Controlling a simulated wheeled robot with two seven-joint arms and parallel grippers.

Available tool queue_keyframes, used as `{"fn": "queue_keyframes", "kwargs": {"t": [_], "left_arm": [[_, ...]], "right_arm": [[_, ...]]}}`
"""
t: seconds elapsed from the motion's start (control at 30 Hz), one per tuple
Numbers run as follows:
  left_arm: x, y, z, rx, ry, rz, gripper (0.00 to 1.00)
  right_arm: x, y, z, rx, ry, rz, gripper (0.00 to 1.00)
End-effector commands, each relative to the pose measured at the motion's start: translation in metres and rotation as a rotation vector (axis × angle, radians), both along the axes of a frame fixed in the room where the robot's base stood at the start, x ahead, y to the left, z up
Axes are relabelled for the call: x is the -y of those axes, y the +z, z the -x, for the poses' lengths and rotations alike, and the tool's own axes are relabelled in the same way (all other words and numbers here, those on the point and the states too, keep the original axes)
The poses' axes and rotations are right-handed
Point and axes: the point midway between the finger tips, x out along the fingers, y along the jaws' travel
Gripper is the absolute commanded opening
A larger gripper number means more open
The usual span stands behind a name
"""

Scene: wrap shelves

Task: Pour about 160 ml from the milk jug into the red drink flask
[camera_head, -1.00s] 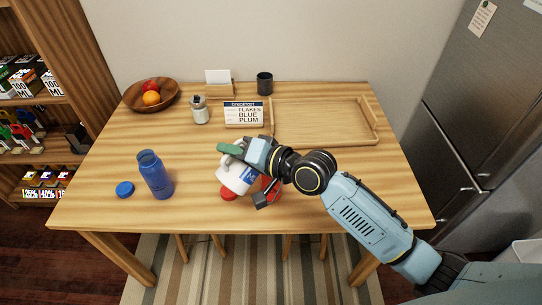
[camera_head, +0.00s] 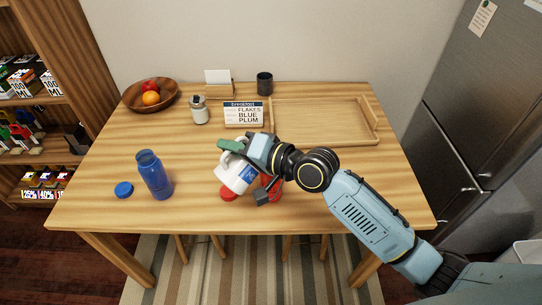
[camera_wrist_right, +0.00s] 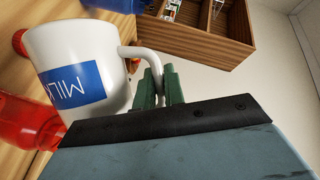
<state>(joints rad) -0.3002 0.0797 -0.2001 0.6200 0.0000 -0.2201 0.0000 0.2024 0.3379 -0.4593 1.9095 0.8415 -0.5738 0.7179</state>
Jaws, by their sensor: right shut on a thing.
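The white milk jug (camera_head: 232,177) with a blue label is held tilted above the table. My right gripper (camera_head: 230,146) is shut on its handle; the right wrist view shows the green fingers (camera_wrist_right: 160,88) around the handle of the jug (camera_wrist_right: 75,50). The red drink flask (camera_head: 274,188) stands right of the jug, partly hidden by my gripper. It also shows in the right wrist view (camera_wrist_right: 28,122), close beside the jug. The jug's mouth and any milk stream cannot be seen. My left gripper is out of view.
A red cap (camera_head: 228,194) lies below the jug. A blue flask (camera_head: 154,176) and blue cap (camera_head: 124,190) stand to the left. Behind are a jar (camera_head: 199,110), a breakfast sign (camera_head: 243,114), a fruit bowl (camera_head: 133,97), a dark cup (camera_head: 264,83) and a wooden tray (camera_head: 322,143).

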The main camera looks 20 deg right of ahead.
Motion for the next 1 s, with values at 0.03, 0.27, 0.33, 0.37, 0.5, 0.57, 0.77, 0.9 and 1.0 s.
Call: {"fn": "queue_keyframes", "kwargs": {"t": [0.03,0.27,0.33,0.37,0.5,0.57,0.77,0.9,1.0], "left_arm": [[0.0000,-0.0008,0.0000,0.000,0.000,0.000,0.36],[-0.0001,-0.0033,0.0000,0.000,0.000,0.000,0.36],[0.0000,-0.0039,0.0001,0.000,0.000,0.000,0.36],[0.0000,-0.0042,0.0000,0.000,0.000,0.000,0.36],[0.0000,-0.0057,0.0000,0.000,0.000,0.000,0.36],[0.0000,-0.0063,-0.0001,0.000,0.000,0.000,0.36],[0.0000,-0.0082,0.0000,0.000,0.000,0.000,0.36],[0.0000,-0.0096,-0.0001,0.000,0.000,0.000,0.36],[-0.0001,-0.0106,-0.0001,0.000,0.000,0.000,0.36]], "right_arm": [[0.0005,0.0025,-0.0007,0.003,0.000,-0.006,0.00],[0.0017,0.0042,-0.0011,-0.005,0.000,-0.025,0.00],[0.0020,0.0047,-0.0013,-0.008,0.000,-0.030,0.00],[0.0023,0.0050,-0.0013,-0.009,0.000,-0.032,0.00],[0.0030,0.0058,-0.0015,-0.014,0.000,-0.041,0.00],[0.0033,0.0062,-0.0016,-0.015,0.001,-0.045,0.00],[0.0042,0.0076,-0.0018,-0.023,0.002,-0.061,0.00],[0.0050,0.0085,-0.0020,-0.028,0.001,-0.071,0.00],[0.0056,0.0092,-0.0022,-0.031,0.001,-0.078,0.00]]}}
